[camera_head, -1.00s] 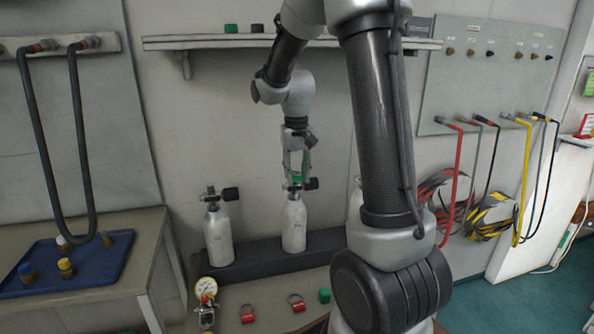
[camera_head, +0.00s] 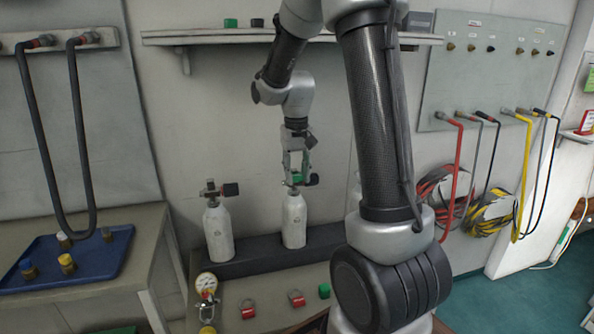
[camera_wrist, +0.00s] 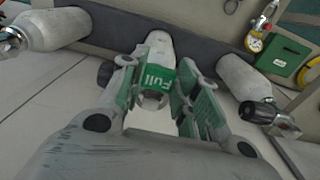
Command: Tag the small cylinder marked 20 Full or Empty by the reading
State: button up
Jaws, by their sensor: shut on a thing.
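My gripper (camera_head: 298,180) is shut on a green tag that reads "Full" (camera_wrist: 160,78). It is over the top of the middle small white cylinder (camera_head: 294,222), at its valve. In the wrist view the tag lies in front of that cylinder's upper end (camera_wrist: 159,46), with a pale ring below the lettering. I cannot tell whether the ring is around the neck. Another white cylinder (camera_head: 218,236) with a black-knobbed valve stands to the left. The cylinder markings are too small to read. A round gauge (camera_head: 206,282) sits at the front; its reading is not legible.
Two red tags (camera_head: 248,309) (camera_head: 297,298) and a green block (camera_head: 324,291) lie on the bench. A blue tray (camera_head: 95,271) with fittings is at left. A shelf (camera_head: 220,38) runs above; my arm hides the right side.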

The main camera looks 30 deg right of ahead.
jog(key=shift+f, duration=0.45)
dwell(0.7)
jog(key=o, duration=1.1)
notch_tip(320, 180, up, 7)
jog(key=shift+s+a+r, duration=0.1)
jog(key=shift+r, duration=0.1)
